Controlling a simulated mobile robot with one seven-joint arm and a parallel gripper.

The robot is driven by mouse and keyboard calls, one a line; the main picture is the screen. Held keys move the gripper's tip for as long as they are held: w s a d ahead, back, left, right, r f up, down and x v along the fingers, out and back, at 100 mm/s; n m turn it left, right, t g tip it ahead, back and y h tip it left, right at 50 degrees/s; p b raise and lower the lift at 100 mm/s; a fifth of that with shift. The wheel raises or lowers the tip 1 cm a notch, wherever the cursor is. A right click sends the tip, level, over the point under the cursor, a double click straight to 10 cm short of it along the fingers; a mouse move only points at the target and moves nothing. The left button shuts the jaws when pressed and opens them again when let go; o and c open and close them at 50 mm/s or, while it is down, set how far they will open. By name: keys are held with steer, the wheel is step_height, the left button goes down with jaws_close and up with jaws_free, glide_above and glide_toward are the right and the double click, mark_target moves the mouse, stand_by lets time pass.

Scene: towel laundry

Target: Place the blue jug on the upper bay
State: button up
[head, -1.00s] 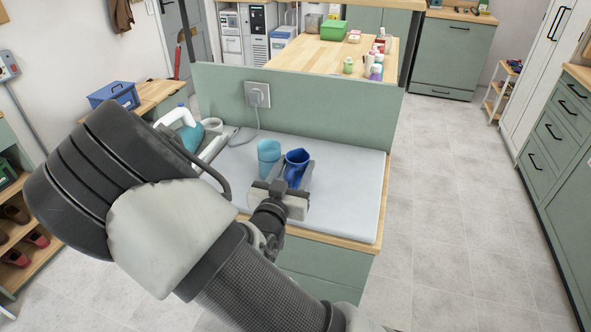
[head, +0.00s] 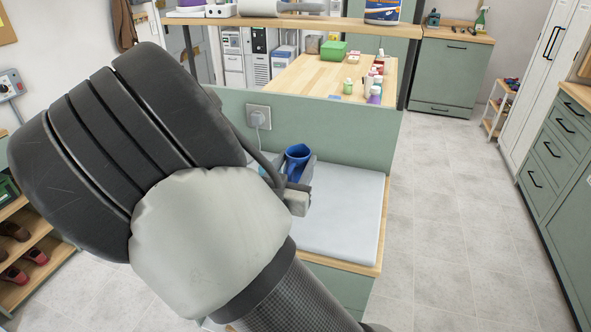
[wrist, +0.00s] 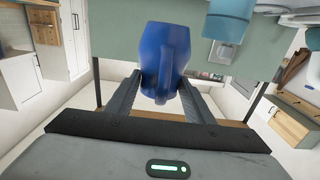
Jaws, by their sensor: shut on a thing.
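The blue jug (head: 297,160) is held upright between the fingers of my gripper (head: 298,186), above the grey-white worktop. In the wrist view the jug (wrist: 160,50) sits between the two dark fingers (wrist: 165,92), with its handle facing the camera. A wooden upper shelf (head: 330,21) crosses the top of the head view, above and behind the jug; it seems to be the upper bay. Its bare middle lies between things at both ends.
The green panel with a socket (head: 258,117) stands behind the worktop (head: 345,215). A light-blue cup (wrist: 226,27) is near the jug, mostly hidden by my arm in the head view. A blue-and-orange container (head: 382,10) stands on the shelf's right part.

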steer(key=shift+w+d+r, duration=0.1)
steer(key=shift+d+r, duration=0.1)
steer(key=shift+r, duration=0.4)
steer(key=w+d+n+t+y, duration=0.1)
steer(key=w+d+n+y, duration=0.3)
steer(key=d+y, duration=0.2)
steer(key=shift+w+d+r+y, duration=0.25)
steer(key=shift+d+r+y, duration=0.15)
steer(key=shift+d, duration=0.65)
